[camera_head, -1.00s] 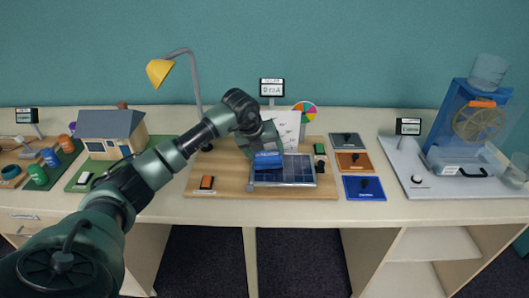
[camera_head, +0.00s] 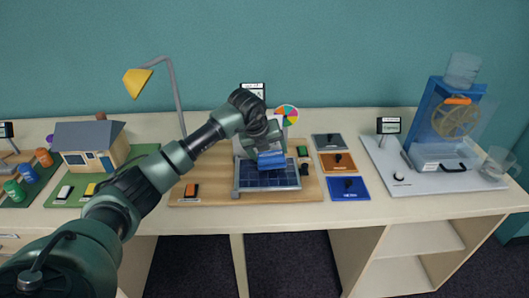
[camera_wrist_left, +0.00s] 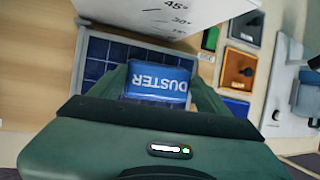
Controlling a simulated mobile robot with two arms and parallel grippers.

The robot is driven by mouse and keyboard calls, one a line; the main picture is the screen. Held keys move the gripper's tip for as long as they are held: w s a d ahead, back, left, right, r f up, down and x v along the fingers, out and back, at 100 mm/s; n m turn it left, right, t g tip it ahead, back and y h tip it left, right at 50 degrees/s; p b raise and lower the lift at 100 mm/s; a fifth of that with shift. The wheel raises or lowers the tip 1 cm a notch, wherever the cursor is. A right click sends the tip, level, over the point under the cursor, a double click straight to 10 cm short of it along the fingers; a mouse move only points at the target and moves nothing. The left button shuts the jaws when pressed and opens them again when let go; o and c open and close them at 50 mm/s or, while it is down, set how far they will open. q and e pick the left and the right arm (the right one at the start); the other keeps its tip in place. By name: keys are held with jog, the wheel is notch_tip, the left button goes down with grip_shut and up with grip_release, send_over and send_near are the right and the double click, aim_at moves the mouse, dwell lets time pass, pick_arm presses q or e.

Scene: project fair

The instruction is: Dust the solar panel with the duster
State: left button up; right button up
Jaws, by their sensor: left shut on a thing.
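The solar panel (camera_head: 262,181) is a dark blue gridded rectangle in a light frame, lying on a wooden board on the table. The blue duster (camera_head: 271,160) is over the panel's far part, toward the right; I cannot tell if it touches the surface. My left gripper (camera_head: 265,147) is shut on the duster. In the left wrist view the duster (camera_wrist_left: 158,83), lettered "DUSTER", sits between the two fingers, with the panel (camera_wrist_left: 97,52) behind it. The arm and duster hide part of the panel. My right gripper is not in view.
A white angle card (camera_wrist_left: 165,12) stands behind the panel. A yellow lamp (camera_head: 137,82) and a model house (camera_head: 91,146) are to the left. Coloured switch plates (camera_head: 348,188) lie to the right. A water wheel stand (camera_head: 445,125) is farther right.

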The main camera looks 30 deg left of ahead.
pick_arm(q)
jog(key=shift+w+d+r, duration=0.2)
jog(key=shift+w+d, duration=0.35)
jog(key=shift+d, duration=0.35)
jog(key=shift+w+d+r, duration=0.25)
jog(key=shift+w+d, duration=0.25)
jog(key=shift+d, duration=0.35)
jog(key=shift+w+d+r, duration=0.2)
jog(key=shift+w+d, duration=0.35)
jog(key=shift+d, duration=0.35)
jog(key=shift+a+r, duration=0.1)
jog(key=shift+s+a+r+p, duration=0.2)
jog(key=shift+r+p, duration=0.3)
jog(key=shift+r, duration=0.45)
jog(key=shift+s+a+r+p, duration=0.2)
jog(key=shift+r+p, duration=0.3)
jog(key=shift+r, duration=0.4)
jog(key=shift+s+a+r+p, duration=0.1)
jog(key=shift+a+r+p, duration=0.3)
jog(key=shift+r, duration=0.55)
jog(key=shift+d, duration=0.1)
jog(key=shift+r+p, duration=0.5)
jog(key=shift+r, duration=0.1)
jog(key=shift+s+a+r+p, duration=0.15)
jog(key=shift+a+r+p, duration=0.05)
jog(key=shift+r, duration=0.25)
jog(key=shift+s+a+r+p, duration=0.1)
jog(key=shift+a+r+p, duration=0.05)
jog(key=shift+r, duration=0.25)
